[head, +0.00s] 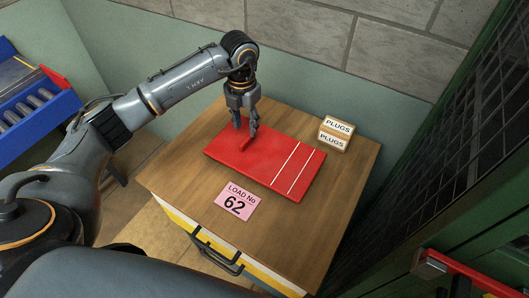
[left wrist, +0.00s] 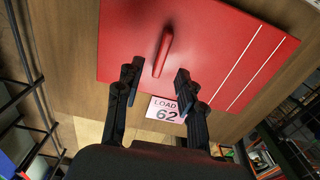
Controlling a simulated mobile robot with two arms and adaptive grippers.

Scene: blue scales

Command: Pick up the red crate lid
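The red crate lid (head: 284,151) lies flat on the wooden table. It has two white lines across its right part and a raised red handle (left wrist: 163,53) near its left end. The lid fills much of the left wrist view (left wrist: 205,40). My left gripper (head: 250,130) hangs over the lid at the handle. In the left wrist view its two fingers (left wrist: 156,80) are spread apart, one on each side of the handle, with gaps between. I cannot tell exactly how high the fingertips are above the lid. My right gripper is not in view.
The table (head: 290,240) is otherwise clear.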

